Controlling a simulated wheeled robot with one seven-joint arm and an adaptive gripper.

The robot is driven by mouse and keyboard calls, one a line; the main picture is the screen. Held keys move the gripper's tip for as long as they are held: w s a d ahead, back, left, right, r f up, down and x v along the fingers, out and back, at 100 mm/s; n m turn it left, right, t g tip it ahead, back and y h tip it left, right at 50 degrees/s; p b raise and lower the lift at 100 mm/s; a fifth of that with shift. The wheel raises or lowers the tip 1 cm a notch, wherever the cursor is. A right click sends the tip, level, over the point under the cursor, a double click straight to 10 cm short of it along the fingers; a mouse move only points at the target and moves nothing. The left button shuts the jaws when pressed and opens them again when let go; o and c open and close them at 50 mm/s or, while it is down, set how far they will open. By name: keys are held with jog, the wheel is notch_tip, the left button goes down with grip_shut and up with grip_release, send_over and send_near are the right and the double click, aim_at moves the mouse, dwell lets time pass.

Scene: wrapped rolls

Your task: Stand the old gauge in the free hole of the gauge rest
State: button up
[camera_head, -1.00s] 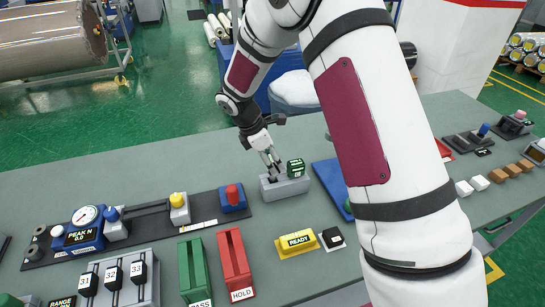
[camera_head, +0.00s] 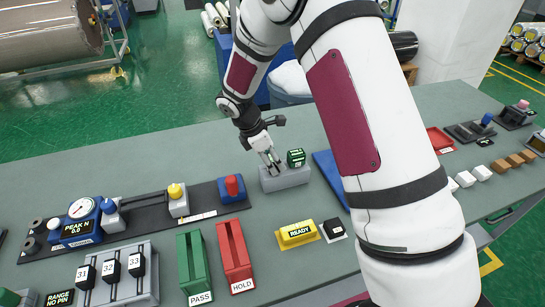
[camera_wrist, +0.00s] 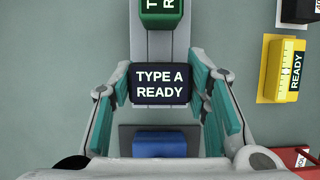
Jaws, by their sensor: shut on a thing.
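The gauge rest (camera_head: 286,180) is a grey block on the bench. A green gauge (camera_head: 296,158) stands in its right part and also shows at the top of the wrist view (camera_wrist: 162,8). My gripper (camera_head: 270,160) is over the rest's left part. In the wrist view its teal fingers (camera_wrist: 160,84) are shut on both sides of a dark gauge labelled TYPE A READY (camera_wrist: 160,92). This gauge lines up with the grey rest (camera_wrist: 160,45) beneath it. Its lower end and the hole are hidden, so I cannot tell how deep it sits.
A yellow READY block (camera_head: 297,235) is in front of the rest. Green PASS (camera_head: 193,262) and red HOLD (camera_head: 234,255) channels stand front left. A blue block with a red knob (camera_head: 232,190) is left of the rest. A blue tray (camera_head: 328,175) lies to the right, partly behind my arm.

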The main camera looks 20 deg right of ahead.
jog(key=o, duration=1.5)
jog(key=v, duration=1.2)
